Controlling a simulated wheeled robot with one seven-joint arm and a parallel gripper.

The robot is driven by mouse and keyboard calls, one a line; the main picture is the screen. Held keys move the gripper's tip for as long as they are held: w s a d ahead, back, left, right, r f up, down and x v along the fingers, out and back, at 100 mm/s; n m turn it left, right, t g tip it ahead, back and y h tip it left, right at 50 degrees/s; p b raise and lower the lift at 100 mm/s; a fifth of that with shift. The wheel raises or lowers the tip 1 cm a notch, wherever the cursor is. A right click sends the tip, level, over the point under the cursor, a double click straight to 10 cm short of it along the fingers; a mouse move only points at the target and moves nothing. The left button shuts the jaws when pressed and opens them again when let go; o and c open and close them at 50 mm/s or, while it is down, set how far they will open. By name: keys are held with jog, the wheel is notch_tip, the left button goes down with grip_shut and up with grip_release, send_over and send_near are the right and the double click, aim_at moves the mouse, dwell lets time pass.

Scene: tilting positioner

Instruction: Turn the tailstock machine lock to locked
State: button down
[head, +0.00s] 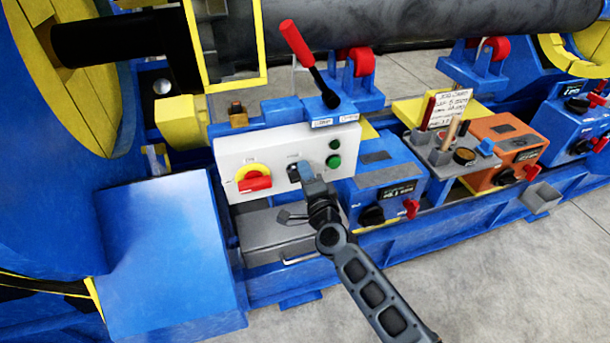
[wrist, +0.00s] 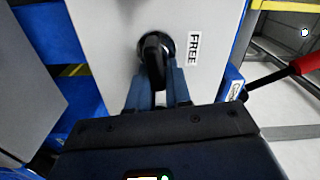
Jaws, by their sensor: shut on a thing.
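The white control panel (head: 225,150) stands on the front of the blue machine. A black selector knob (wrist: 153,55) sits on it in a round dark collar. A white label reading FREE (wrist: 194,48) is beside the knob; I take this knob to be the machine lock, though no lock name is legible. My gripper (head: 300,172) reaches the panel between a yellow-red switch and green buttons. In the wrist view, my gripper's fingers (wrist: 158,92) are shut on the knob, one on each side. The fingers hide its lower part, and the knob is largely hidden in the head view.
A yellow-red rotary switch (head: 252,180) is left on the panel; green buttons (head: 334,153) are right. A red-handled lever (head: 298,45) rises above. Blue (head: 380,175) and orange (head: 505,152) boxes stand to the right. A blue housing (head: 170,255) is at left. Floor in front is clear.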

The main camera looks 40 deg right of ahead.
jog(key=shift+f+m, duration=0.25)
jog(key=shift+m, duration=0.55)
jog(key=shift+b, duration=0.3)
jog(key=c, duration=1.1)
grip_release()
jog(key=shift+c, duration=0.2)
jog(key=shift+s, duration=0.1)
jog(key=v, duration=0.7)
jog(key=shift+s+p, duration=0.3)
jog(key=shift+p, duration=0.05)
jog(key=shift+a+r, duration=0.1)
